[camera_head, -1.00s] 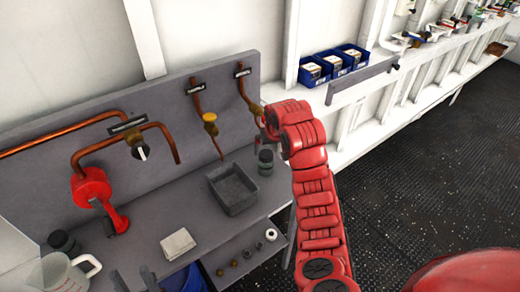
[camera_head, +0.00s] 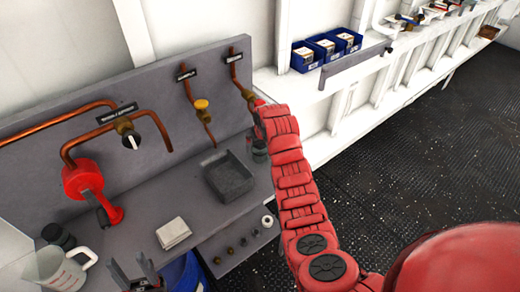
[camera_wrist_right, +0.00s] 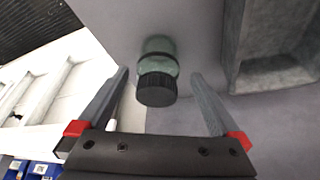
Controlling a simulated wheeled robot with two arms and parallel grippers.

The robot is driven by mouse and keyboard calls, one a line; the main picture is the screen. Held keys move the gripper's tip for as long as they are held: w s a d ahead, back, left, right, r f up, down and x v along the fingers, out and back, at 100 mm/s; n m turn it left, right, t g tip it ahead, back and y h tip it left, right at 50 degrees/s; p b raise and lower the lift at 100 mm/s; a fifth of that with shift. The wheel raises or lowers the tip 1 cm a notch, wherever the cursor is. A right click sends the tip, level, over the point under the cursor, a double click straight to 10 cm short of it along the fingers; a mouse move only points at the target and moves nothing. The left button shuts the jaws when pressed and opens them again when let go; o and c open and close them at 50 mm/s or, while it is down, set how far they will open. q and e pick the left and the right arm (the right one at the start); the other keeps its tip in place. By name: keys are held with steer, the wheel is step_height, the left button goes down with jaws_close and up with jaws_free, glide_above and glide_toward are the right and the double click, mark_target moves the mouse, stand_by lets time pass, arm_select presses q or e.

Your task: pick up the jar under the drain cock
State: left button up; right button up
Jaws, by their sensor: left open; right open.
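A jar of greenish glass with a dark ribbed lid (camera_wrist_right: 157,88) shows in the right wrist view, between the two fingers of my right gripper (camera_wrist_right: 161,76). That gripper is open, with a gap on each side of the jar. In the head view the jar (camera_head: 259,151) stands on the bench right of the grey tray, partly hidden by my red right arm. The rightmost copper pipe (camera_head: 238,76) with a brass cock (camera_head: 249,95) comes down above it; its lower end is hidden by the arm. My left gripper (camera_head: 131,267) is open and empty at the bottom edge.
A grey tray (camera_head: 207,181) sits left of the jar, below a yellow-handled cock (camera_head: 201,104). A folded cloth (camera_head: 173,233), a measuring jug (camera_head: 58,270), another dark-lidded jar (camera_head: 54,233) and a red pump-like fitting (camera_head: 84,181) are further left. Blue bins (camera_head: 303,57) stand on the white ledge.

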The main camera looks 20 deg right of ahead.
mark_target(260, 149)
steer(key=shift+w+f, duration=0.25)
steer(key=shift+w+d+f+p, duration=0.1)
steer(key=shift+w+f+p, duration=0.1)
steer(key=shift+f+p, duration=0.4)
steer(key=shift+w+f+p, duration=0.15)
steer(key=shift+f+p, duration=0.05)
steer(key=shift+p, duration=0.1)
steer(key=shift+w+f, duration=0.1)
steer(key=shift+f, duration=0.35)
steer(key=shift+w+d+f, duration=0.1)
steer(key=shift+w+f, duration=0.15)
steer(key=shift+f, duration=0.05)
steer(key=shift+w+f, duration=0.2)
steer(key=shift+f, duration=0.5)
steer(key=shift+c, duration=0.2)
